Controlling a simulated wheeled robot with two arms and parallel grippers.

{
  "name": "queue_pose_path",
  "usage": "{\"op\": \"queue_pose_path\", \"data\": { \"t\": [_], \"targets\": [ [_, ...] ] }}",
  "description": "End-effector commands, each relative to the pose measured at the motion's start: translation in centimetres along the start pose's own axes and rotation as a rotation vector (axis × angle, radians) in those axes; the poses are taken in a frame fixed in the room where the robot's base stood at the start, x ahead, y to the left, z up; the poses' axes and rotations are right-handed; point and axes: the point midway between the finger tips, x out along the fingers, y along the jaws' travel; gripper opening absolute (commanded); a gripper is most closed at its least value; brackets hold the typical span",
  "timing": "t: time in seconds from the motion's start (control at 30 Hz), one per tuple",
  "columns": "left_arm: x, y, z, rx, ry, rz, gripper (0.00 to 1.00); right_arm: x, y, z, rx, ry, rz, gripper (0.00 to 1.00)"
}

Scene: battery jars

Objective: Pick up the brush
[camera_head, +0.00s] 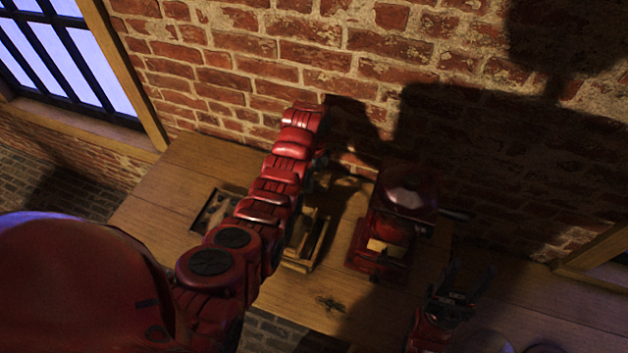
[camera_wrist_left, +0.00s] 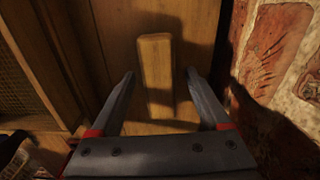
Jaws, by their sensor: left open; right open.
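A pale wooden piece (camera_wrist_left: 155,62), long and upright in the left wrist view, appears to be the brush handle. No bristles can be made out. My left gripper (camera_wrist_left: 160,76) is open, with one finger to each side of the wooden piece and gaps between, not closed on it. In the head view my left arm reaches across the table to the wall and hides most of this gripper and the brush. My right gripper (camera_head: 467,281) is open and empty at the lower right, with its fingers pointing up.
A red machine (camera_head: 390,228) stands on the wooden table (camera_head: 178,186), right of my left arm. A wooden box (camera_head: 309,250) and a dark tray (camera_head: 206,211) lie beside the arm. A small dark item (camera_head: 328,302) is near the front edge. The brick wall (camera_head: 335,48) is close behind.

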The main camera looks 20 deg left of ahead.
Motion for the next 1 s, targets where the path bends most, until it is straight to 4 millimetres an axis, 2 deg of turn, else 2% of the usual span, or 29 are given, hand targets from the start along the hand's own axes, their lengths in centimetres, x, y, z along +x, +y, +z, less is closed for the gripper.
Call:
{"op": "queue_pose_path", "data": {
  "t": [0.07, 0.1, 0.53, 1.0],
  "targets": [
    [-0.09, -0.04, 0.00, 0.000, 0.000, -0.001, 0.80, 0.04, 0.00, -0.01, 0.000, 0.000, 0.000, 0.50],
    [-0.10, -0.04, 0.00, 0.000, 0.000, -0.001, 0.76, 0.04, 0.00, -0.01, 0.000, 0.000, 0.000, 0.50],
    [-0.13, -0.06, 0.00, 0.000, 0.000, -0.002, 0.00, 0.03, 0.00, -0.01, 0.000, 0.000, 0.000, 0.50],
    [-0.45, -0.18, -0.01, 0.000, 0.000, -0.006, 0.00, -0.28, -0.01, 0.05, 0.000, 0.000, 0.000, 0.50]
  ]
}}
